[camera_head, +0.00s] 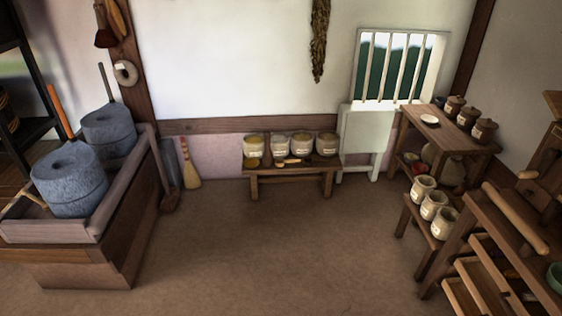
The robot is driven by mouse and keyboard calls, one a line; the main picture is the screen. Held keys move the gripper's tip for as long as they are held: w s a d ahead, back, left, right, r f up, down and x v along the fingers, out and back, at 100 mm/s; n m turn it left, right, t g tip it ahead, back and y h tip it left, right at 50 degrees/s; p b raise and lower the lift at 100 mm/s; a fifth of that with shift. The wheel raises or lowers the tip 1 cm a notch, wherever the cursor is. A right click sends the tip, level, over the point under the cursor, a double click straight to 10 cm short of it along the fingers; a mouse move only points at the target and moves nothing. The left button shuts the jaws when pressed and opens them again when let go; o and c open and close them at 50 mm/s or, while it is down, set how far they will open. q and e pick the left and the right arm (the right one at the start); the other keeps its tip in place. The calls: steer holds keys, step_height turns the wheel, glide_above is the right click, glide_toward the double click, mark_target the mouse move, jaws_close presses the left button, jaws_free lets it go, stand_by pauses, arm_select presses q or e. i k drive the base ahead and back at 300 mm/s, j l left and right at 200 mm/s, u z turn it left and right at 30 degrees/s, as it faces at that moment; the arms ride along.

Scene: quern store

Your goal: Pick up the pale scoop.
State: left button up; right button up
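A small tan, scoop-like thing (292,161) lies on the front of the low wooden bench (290,170) against the back wall. It is too small for me to be sure that it is the pale scoop. A yellowish round thing (253,163) lies to its left, and its shape is unclear. Several pale labelled jars stand right behind them, one of them the second jar from the left (279,145). Neither of my grippers is in view.
Brown floor (270,250) lies open in the middle. Grey millstones (70,180) sit in a wooden trough (75,232) at left. A broom (189,168) leans by the wall. At right stand a table (450,133), a jar bench (417,212) and a cabinet with open drawers (475,258).

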mark_target(288, 162)
steer(key=i+u, duration=0.1)
steer(key=i, duration=0.45)
steer(key=i+u, duration=0.1)
steer(key=i, duration=1.05)
steer(key=i+l+u, duration=0.15)
steer(key=i, duration=0.4)
steer(key=i+u, duration=0.1)
steer(key=i, duration=0.45)
steer(key=i+l+u, duration=0.1)
steer(key=i+l, duration=0.15)
steer(key=i, duration=0.3)
